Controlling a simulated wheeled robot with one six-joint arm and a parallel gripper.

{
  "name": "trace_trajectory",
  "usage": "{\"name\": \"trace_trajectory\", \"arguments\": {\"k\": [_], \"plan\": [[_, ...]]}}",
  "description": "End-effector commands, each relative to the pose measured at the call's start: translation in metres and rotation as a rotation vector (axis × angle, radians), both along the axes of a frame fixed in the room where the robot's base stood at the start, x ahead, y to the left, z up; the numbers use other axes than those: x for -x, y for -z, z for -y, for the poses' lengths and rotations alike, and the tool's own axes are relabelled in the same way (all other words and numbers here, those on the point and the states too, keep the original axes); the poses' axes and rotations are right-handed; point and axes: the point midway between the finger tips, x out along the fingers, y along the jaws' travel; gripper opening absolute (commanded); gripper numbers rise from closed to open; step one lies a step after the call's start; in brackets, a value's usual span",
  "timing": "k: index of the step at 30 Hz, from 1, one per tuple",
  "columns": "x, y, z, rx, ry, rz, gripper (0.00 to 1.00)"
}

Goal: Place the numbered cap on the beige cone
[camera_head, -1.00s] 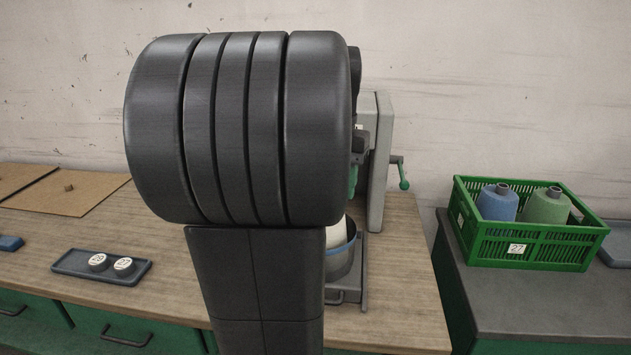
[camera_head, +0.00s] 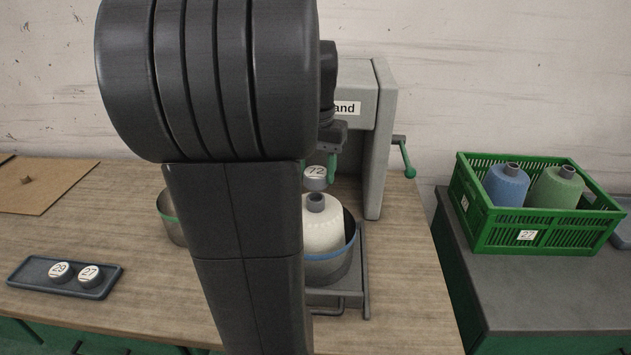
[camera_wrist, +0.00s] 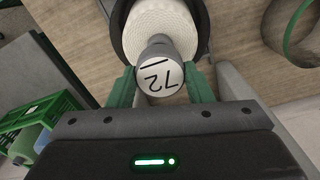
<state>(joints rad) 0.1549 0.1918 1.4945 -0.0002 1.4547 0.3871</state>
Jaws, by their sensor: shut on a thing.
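The numbered cap (camera_head: 316,178), grey with a white top marked 72, is held between the green fingers of my gripper (camera_wrist: 160,88). The wrist view shows the cap (camera_wrist: 160,78) between both fingertips. The beige cone (camera_head: 323,228) stands upright in a round metal pot with a blue rim, its grey tube tip pointing up. In the head view the cap is just above the tip, with a small gap seen. In the wrist view the cap overlaps the tip of the cone (camera_wrist: 160,22). My arm hides the cone's left side.
A dark tray (camera_head: 38,276) at left holds caps 29 and 27. A green crate (camera_head: 530,238) with a blue and a green cone stands at right. A grey machine (camera_head: 376,140) with a green-handled crank rises behind the cone. Another metal pot (camera_head: 170,222) is left of my arm.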

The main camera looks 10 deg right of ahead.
Motion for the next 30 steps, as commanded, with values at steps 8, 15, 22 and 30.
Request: {"name": "trace_trajectory", "arguments": {"k": [8,15,22,30], "plan": [[0.001,0.034,0.000,0.000,0.000,-0.002,0.25],[0.000,0.034,0.000,0.000,0.000,0.000,0.25],[0.000,0.037,0.000,0.000,0.000,0.000,0.66],[0.000,0.036,0.000,0.000,0.000,0.000,0.68]]}}
